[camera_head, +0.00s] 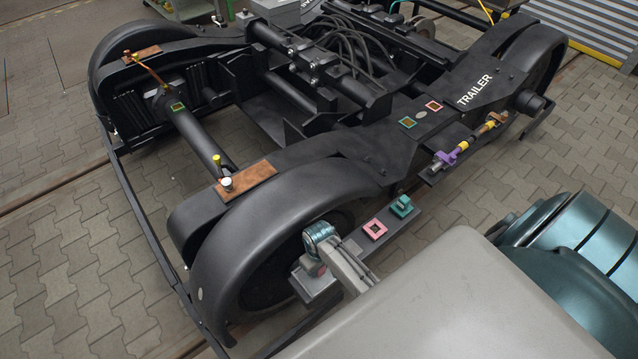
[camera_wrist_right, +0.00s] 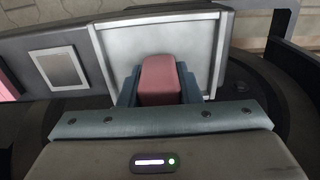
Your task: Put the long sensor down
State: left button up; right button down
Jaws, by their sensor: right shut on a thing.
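My right gripper (camera_head: 314,268) is low beside the near wheel of the bogie, over a small grey metal tray (camera_head: 318,288). In the right wrist view its two blue-grey fingers (camera_wrist_right: 160,90) are shut on a dull red block (camera_wrist_right: 163,78), which I take to be the long sensor. Only the block's top and one end show; its underside is hidden. The block is over the silver tray (camera_wrist_right: 198,48), inside its rim as seen from the wrist; I cannot tell whether it touches the tray floor. My left gripper is not in view.
A dark shelf beside the tray holds a pink square frame (camera_head: 375,229) and a teal block (camera_head: 402,206). The black wheel cover (camera_head: 260,215) rises close behind the gripper. A purple clamp (camera_head: 446,158) sits on a farther ledge. Paved floor (camera_head: 60,250) is clear at left.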

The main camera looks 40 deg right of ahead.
jog(key=c, duration=1.1)
grip_release()
jog(key=shift+f, duration=0.1)
jog(key=shift+o, duration=0.2)
notch_tip(320, 180, up, 11)
jog(key=shift+r+p, duration=0.15)
jog(key=shift+p, duration=0.15)
jog(key=shift+r, duration=0.5)
